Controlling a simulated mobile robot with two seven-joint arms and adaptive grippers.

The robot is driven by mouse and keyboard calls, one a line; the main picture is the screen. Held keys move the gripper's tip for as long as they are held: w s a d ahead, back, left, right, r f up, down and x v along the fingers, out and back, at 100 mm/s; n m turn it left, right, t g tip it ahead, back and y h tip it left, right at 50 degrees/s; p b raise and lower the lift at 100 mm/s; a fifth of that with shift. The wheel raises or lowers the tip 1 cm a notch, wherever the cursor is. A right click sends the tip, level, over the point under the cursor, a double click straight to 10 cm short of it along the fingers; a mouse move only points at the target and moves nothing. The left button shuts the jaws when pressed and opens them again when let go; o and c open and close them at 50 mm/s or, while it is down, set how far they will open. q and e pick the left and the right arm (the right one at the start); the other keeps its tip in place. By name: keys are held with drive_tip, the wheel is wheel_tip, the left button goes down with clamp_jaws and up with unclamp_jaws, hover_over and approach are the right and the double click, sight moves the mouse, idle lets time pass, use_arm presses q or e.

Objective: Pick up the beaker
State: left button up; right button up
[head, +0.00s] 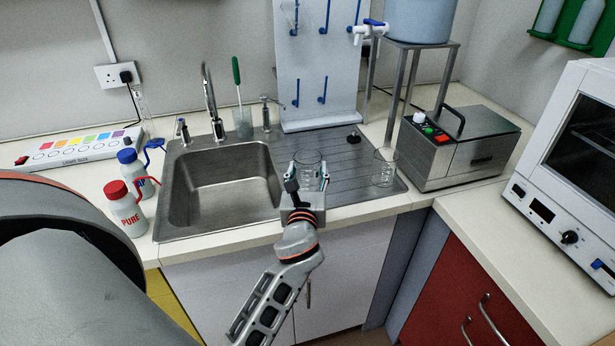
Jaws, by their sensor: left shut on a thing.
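A clear glass beaker (308,160) is at the left end of the ridged drainboard, right beside the sink basin. My left gripper (309,183) reaches it from the front, with its fingers on either side of the glass, shut on it. The lower part of the beaker is partly hidden by the gripper, and I cannot tell whether its base touches the drainboard. A second clear glass beaker (384,168) stands upright on the drainboard farther right, apart from the gripper. My right gripper is not in view.
The sink basin (225,180) is left of the gripper, with a tall tap (210,100) behind it. Red-capped (124,210) and blue-capped (137,172) bottles stand left. A pegboard (318,65) rises behind; a metal bath unit (462,148) stands right. The drainboard between the beakers is clear.

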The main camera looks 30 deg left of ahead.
use_arm(q)
wheel_tip(320, 180, up, 17)
drive_tip(key=p, duration=0.1)
drive_tip(key=shift+f, duration=0.2)
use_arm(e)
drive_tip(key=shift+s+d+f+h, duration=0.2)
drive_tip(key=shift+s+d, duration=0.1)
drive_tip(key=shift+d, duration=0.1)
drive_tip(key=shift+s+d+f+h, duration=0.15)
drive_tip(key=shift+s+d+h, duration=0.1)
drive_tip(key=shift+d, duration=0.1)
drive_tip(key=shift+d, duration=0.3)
